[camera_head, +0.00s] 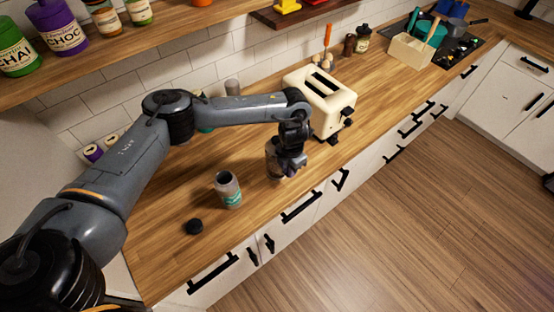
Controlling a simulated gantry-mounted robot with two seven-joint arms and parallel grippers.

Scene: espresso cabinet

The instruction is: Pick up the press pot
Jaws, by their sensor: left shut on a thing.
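My left gripper (293,163) is at the front part of the wooden counter, in front of the cream toaster. It is shut on what looks like the press pot (272,157), a dark, glassy vessel partly hidden behind the gripper. The pot appears upright, at or just above the counter; I cannot tell whether it touches it. My right gripper is not in view.
An open grey jar (228,190) and a black lid (194,226) are on the counter to the left. The toaster (319,100) stands close behind the gripper. A wooden caddy (411,49) is farther back. Shelves with jars hang above.

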